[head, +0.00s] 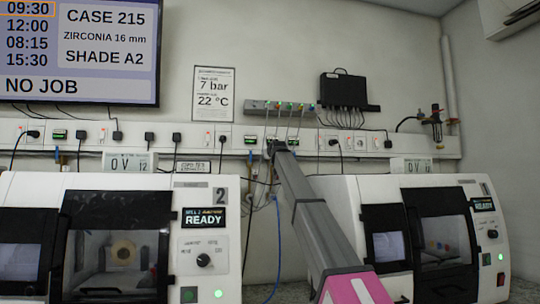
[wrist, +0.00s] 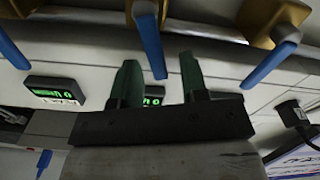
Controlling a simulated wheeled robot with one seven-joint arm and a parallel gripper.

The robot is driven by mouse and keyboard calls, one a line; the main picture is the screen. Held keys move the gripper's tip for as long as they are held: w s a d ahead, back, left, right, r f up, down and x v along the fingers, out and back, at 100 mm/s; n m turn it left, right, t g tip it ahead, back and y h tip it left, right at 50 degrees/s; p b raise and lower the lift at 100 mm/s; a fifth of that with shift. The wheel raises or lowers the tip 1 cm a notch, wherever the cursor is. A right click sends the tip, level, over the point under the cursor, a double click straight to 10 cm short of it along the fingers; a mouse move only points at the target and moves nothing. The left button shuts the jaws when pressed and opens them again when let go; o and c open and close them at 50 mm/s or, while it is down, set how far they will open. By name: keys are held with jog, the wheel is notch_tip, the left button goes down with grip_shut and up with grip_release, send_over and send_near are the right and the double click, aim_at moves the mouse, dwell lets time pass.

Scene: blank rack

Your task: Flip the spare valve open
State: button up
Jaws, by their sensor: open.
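My gripper (wrist: 158,68) shows in the wrist view with two dark green fingers apart and nothing gripped. In the head view its end (head: 276,146) is up at the wall strip, small and dark. Three blue valve levers with brass bodies show in the wrist view: a left lever (wrist: 12,46), a middle lever (wrist: 150,40) and a right lever (wrist: 270,63). The middle lever's free end appears between my fingertips in the picture; I cannot tell whether it touches them. No readable label shows which valve is the spare one.
Green-lit displays (wrist: 55,90) sit on the wall strip, one partly behind my fingers. A black plug (wrist: 290,112) is at right. In the head view, a left milling machine (head: 205,220) and a right milling machine (head: 340,200) flank my arm. Cables hang from the wall strip (head: 225,138).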

jog(key=shift+w, duration=0.1)
grip_shut()
jog(key=shift+w+d+r+m, duration=0.15)
jog(key=shift+d+m, duration=0.25)
jog(key=shift+m, duration=0.6)
jog(key=shift+w+d+f+m, duration=0.1)
jog(key=shift+d+m, duration=0.3)
jog(key=shift+m, duration=0.6)
grip_release()
jog(key=shift+r, duration=0.1)
jog(key=shift+s, duration=0.15)
jog(key=v, duration=1)
jog(key=shift+s, duration=0.3)
